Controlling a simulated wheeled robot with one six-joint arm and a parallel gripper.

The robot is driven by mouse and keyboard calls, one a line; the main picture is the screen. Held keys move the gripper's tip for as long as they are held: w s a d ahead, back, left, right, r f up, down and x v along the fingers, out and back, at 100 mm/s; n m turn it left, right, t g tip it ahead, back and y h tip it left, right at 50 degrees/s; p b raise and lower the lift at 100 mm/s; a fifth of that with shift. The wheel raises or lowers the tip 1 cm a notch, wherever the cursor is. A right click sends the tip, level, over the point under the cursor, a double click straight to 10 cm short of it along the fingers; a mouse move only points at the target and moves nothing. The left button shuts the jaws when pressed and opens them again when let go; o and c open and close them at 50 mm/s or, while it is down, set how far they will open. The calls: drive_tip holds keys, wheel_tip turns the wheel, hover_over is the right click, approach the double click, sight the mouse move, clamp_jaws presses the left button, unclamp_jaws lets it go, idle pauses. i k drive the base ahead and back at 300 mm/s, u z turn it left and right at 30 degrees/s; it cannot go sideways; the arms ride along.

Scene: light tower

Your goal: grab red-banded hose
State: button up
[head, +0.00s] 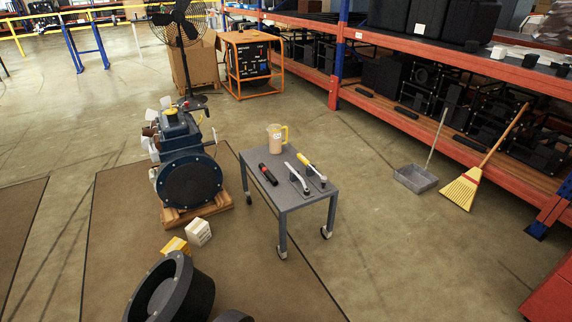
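A short black cylinder with a red mark (267,174) lies on the left part of the grey wheeled cart's top (259,155). It is the only thing on the cart showing red on black; it is too small to tell for sure that it is a hose. To its right lie a silver-grey tool (297,178) and a tool with a yellow end (311,166). A tan jug with a yellow handle (275,140) stands upright at the back of the cart.
A dark blue machine (187,178) on a wooden pallet stands left of the cart. Small white (198,232) and yellow (175,245) boxes lie on the floor. Floor right of the cart is clear up to a dustpan (415,179) and broom (461,190).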

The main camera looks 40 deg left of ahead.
sight(274, 181)
drive_tip(key=i, duration=2.1)
drive_tip(key=u, duration=2.05)
drive_tip(key=i, duration=1.2)
drive_tip(key=u, duration=1.15)
drive_tip(key=i, duration=0.5)
drive_tip(key=z, duration=0.05)
